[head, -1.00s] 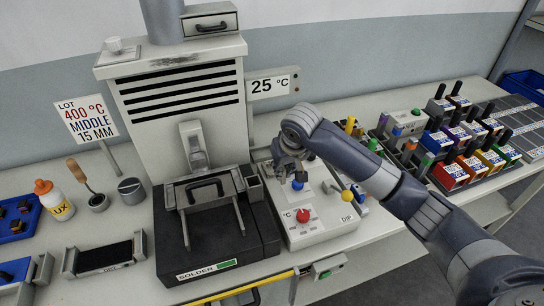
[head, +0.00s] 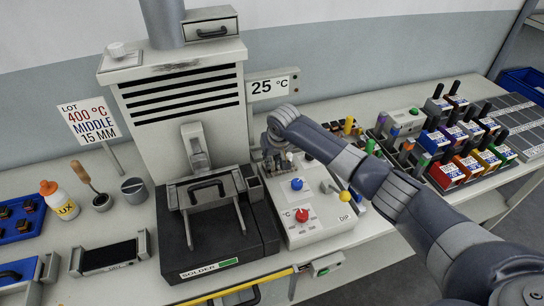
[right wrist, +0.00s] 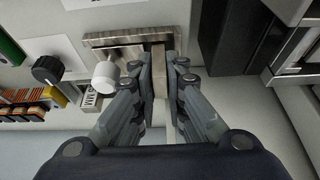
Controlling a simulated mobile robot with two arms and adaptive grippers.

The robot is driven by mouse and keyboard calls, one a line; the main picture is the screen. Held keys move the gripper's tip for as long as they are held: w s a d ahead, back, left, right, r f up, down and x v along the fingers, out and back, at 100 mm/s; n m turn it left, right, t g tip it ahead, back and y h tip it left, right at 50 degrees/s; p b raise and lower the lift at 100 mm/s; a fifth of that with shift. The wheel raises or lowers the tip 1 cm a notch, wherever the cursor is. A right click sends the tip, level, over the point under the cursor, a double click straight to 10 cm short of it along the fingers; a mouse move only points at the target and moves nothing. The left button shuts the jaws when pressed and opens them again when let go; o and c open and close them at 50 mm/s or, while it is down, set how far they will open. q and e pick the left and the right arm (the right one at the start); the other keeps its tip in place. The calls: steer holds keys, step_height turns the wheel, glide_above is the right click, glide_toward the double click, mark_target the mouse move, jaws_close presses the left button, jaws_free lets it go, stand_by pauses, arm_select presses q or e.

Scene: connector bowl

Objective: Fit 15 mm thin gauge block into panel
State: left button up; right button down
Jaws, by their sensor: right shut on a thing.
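My right gripper (right wrist: 162,75) is shut on a thin grey metal block (right wrist: 159,72), the gauge block, which stands between its fingertips in the right wrist view. The block's far end meets a brushed metal plate (right wrist: 120,41) on the panel; I cannot tell whether it is in a slot. In the head view my right gripper (head: 272,157) is at the back left of the white control panel (head: 325,222) and hides the block. The panel carries a blue knob (head: 297,184), a red knob (head: 302,215) and a yellow-tipped lever (head: 345,196). My left gripper is not in view.
A white knob (right wrist: 106,76) stands close beside the gripper's left finger in the right wrist view. The dark solder unit (head: 215,238) adjoins the panel on the left. Several coloured boxes (head: 448,172) stand to the right.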

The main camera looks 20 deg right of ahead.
steer(key=shift+f, duration=0.2)
steer(key=c, duration=1.6)
jaws_free()
steer(key=shift+c, duration=0.2)
steer(key=shift+r, duration=0.2)
steer(key=b+v, duration=0.1)
steer(key=v, duration=1.1)
steer(key=shift+b, duration=0.35)
steer(key=shift+s+f, duration=0.1)
